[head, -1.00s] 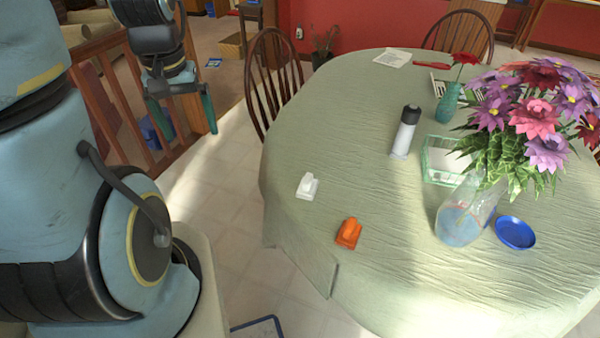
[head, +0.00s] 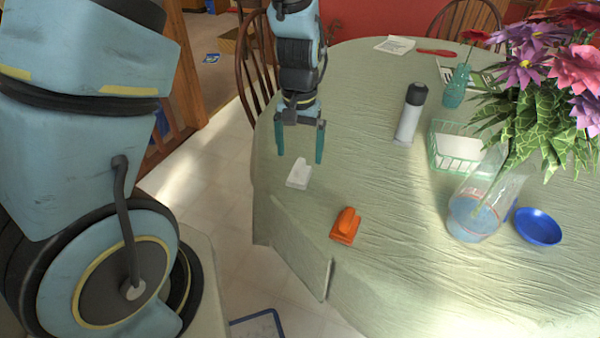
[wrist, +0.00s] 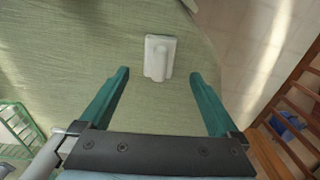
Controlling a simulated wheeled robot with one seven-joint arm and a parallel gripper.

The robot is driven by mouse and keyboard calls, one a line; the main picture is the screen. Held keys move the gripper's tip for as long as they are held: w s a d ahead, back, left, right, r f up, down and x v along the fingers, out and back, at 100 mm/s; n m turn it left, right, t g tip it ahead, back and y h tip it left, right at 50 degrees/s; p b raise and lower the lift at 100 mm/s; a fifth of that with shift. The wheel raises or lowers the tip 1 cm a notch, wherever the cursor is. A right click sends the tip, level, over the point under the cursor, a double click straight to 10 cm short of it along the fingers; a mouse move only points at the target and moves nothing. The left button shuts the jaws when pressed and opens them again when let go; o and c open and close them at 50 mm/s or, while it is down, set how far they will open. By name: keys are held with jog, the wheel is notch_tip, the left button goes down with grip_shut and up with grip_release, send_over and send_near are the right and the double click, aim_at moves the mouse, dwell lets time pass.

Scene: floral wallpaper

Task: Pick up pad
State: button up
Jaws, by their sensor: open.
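A small white pad (head: 299,174) with a raised grip on top lies on the green tablecloth near the table's left edge. An orange pad (head: 345,226) of similar shape lies nearer, to its right. My gripper (head: 300,158) is open and empty, pointing down above the white pad. In the wrist view the white pad (wrist: 159,57) lies just ahead of the gap between the two teal fingertips (wrist: 160,73), apart from both. The orange pad does not show in the wrist view.
The table (head: 400,270) also holds a grey bottle (head: 410,113), a teal wire basket (head: 458,150), a glass flower vase (head: 475,215) and a blue dish (head: 539,226). A wooden chair (head: 256,70) stands at the table's left edge. Cloth around the white pad is clear.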

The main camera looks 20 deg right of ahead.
aim_at(299, 163)
jog(key=shift+s+a+f+p, duration=0.1)
jog(key=shift+f+p, duration=0.1)
jog(key=shift+f, duration=0.8)
jog(key=shift+s+d+f+p, duration=0.1)
jog(key=shift+f+p, duration=0.1)
jog(key=shift+f, duration=0.8)
jog(key=shift+s+a+f+p, duration=0.1)
jog(key=shift+f+p, duration=0.1)
jog(key=shift+f, duration=0.8)
jog(key=shift+w, duration=0.1)
jog(key=c, duration=1.5)
